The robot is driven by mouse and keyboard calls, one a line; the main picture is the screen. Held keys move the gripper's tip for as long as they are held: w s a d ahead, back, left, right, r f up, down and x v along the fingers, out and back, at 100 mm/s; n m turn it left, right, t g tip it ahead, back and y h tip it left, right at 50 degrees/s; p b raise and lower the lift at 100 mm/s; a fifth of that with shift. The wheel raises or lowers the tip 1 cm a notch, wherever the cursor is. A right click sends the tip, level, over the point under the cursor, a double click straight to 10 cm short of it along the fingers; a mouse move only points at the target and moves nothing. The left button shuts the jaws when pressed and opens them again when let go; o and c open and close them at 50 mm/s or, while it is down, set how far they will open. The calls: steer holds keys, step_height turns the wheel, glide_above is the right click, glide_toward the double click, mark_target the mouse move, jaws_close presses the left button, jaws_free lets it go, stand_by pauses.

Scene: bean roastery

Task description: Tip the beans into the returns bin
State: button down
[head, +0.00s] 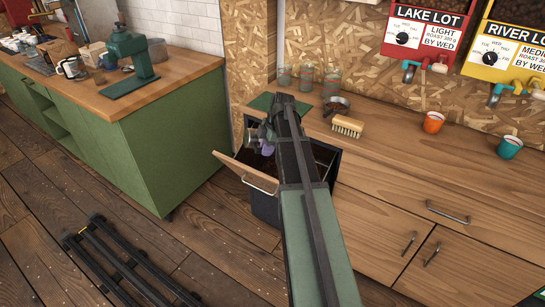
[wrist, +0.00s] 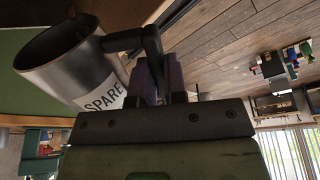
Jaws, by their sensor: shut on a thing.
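My gripper (wrist: 160,78) is shut on the handle of a metal cup labelled SPARE (wrist: 88,68) in the wrist view. The cup's mouth faces the upper left of that view. Its inside looks dark, and I cannot tell whether beans are in it. In the head view my gripper (head: 267,149) and the small grey cup (head: 254,136) are above an open, dark pull-out bin (head: 265,207) with a wooden front, which seems to be the returns bin. My arm hides much of its opening. Dark matter shows inside.
Red (head: 425,30) and yellow (head: 510,48) dispensers hang above. A green cabinet (head: 150,150) stands left, with floor between.

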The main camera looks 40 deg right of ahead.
steer(key=shift+s+d+r+t+y+b, duration=0.15)
steer(key=shift+d+y, duration=0.1)
steer(key=shift+y, duration=0.15)
steer(key=shift+s+d+r+t+y+b, duration=0.15)
steer(key=shift+d+y, duration=0.1)
steer(key=shift+y, duration=0.15)
stand_by(1.4)
steer(key=shift+w, duration=0.1)
